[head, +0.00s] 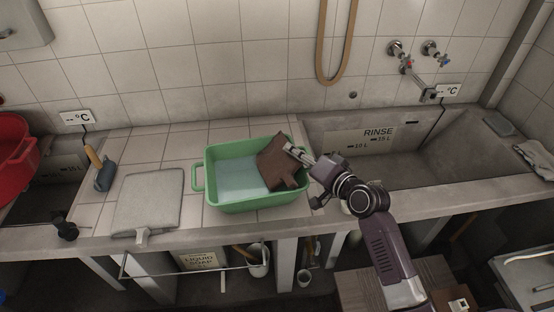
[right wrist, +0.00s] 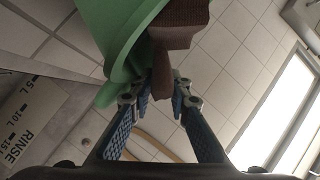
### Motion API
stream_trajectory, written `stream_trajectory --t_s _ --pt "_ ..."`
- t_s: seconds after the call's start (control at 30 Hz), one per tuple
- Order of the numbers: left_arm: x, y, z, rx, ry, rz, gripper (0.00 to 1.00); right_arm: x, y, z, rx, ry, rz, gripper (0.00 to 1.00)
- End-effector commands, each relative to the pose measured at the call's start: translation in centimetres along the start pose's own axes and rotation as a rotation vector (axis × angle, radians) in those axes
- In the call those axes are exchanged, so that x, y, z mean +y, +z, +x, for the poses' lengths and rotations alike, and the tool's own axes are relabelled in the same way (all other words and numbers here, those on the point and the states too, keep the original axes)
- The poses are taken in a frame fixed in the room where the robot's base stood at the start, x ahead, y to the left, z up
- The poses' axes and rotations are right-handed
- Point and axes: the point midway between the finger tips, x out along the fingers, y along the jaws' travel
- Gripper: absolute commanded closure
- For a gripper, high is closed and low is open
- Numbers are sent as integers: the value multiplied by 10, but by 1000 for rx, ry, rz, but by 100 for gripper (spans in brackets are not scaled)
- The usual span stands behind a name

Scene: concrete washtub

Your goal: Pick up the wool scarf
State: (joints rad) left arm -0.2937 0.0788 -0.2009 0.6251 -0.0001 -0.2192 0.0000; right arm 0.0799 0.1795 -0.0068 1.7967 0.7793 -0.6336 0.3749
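The brown wool scarf (head: 275,163) is at the right side of the green basin (head: 202,178), partly over its rim and partly above the pale water inside. My right gripper (head: 293,151) reaches in from the right at the scarf's upper edge. In the right wrist view, the scarf (right wrist: 180,38) hangs down between the two blue-padded fingers of my right gripper (right wrist: 160,93), which are closed in on a narrow fold of it. The green basin (right wrist: 125,40) is right beside the fingers. My left gripper is not in view.
A grey board (head: 148,200) and a wooden-handled tool (head: 102,170) lie left of the basin. A red tub (head: 14,150) stands at far left. The rinse sink (head: 400,165) is at right, with taps (head: 410,65) above. A hose (head: 320,60) hangs on the wall.

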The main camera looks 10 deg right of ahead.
Motion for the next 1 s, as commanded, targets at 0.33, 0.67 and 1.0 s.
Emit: stream_trajectory --t_s 0.33,0.67,1.0 --pt "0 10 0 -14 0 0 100 2 2 0 -5 4 1 100" --pt "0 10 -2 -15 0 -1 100 -6 -3 -2 -4 1 0 100" --pt "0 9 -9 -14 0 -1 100 -60 -43 -17 3 -6 -4 100"
